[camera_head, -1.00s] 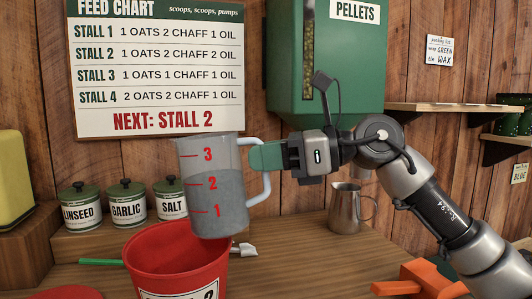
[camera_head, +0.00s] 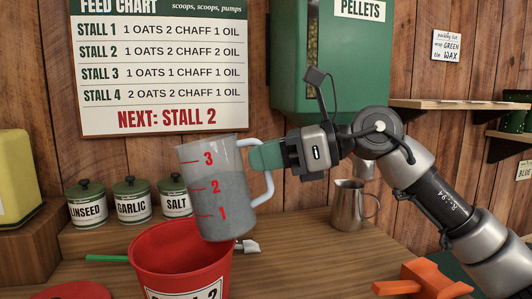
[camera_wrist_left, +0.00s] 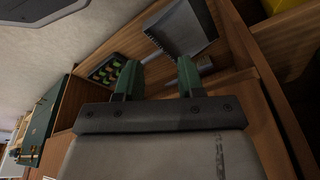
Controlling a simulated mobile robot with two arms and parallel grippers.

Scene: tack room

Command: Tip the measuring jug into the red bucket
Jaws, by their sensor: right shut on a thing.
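The measuring jug (camera_head: 216,190) is clear with red marks 1, 2 and 3 and holds something greyish. It is tilted, its top leaning left, with its base over the right side of the red bucket (camera_head: 180,268). My right gripper (camera_head: 262,156) is shut on the jug's handle, at the jug's right. The bucket stands on the wooden counter; its inside is partly hidden by its wall and the jug. My left gripper (camera_wrist_left: 159,78) shows only in the left wrist view, its two green fingers apart with nothing between them.
Linseed (camera_head: 87,205), garlic (camera_head: 132,201) and salt (camera_head: 174,198) canisters stand behind the bucket. A metal pitcher (camera_head: 348,205) is at the right back. An orange object (camera_head: 420,282) lies at front right. A green dispenser (camera_head: 330,60) hangs above.

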